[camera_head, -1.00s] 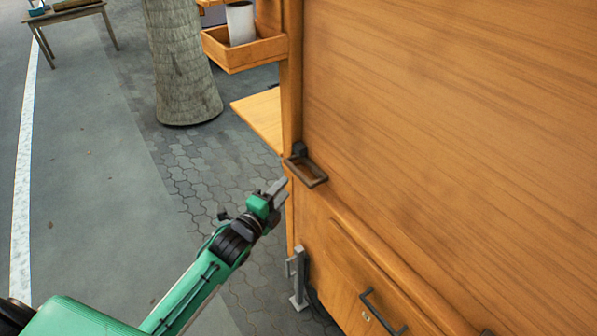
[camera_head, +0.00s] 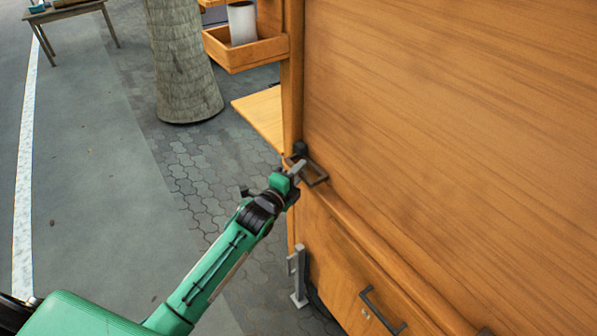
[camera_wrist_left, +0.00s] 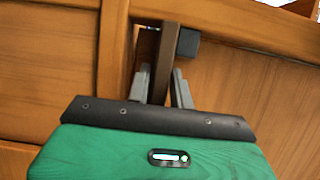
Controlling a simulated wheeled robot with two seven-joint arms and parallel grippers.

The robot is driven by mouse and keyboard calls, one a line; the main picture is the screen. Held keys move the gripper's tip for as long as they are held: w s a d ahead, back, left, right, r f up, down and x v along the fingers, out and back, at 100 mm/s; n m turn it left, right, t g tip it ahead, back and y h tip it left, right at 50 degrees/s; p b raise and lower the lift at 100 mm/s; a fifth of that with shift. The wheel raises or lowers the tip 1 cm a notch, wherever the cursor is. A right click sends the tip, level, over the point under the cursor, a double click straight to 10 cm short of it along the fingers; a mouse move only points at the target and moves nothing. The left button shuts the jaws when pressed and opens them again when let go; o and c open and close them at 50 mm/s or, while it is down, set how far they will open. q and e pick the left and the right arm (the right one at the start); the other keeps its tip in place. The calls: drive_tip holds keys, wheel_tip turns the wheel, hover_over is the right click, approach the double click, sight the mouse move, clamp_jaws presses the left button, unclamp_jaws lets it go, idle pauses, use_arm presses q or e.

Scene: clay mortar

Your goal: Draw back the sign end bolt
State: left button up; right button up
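The bolt (camera_head: 318,178) is a dark loop-shaped handle at the near corner of the wooden cabinet, beside a small black block. My left gripper (camera_head: 297,168) is at this handle, its fingers overlapping the loop in the head view. In the left wrist view a dark bar of the bolt (camera_wrist_left: 168,52) runs down between the two grey fingers, one on each side. The fingers stand apart, and a gap shows beside the bar, so the gripper looks open around it. Contact with the bar cannot be told. My right gripper is not in view.
The cabinet's wooden panel (camera_head: 450,120) fills the right side. Below are a drawer with a dark handle (camera_head: 380,312) and a grey upright bracket (camera_head: 298,275). A tray (camera_head: 245,53) and a shelf board (camera_head: 262,117) stick out at the corner.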

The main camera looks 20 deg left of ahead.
sight(309, 186)
use_arm(q)
drive_tip(key=c, duration=0.4)
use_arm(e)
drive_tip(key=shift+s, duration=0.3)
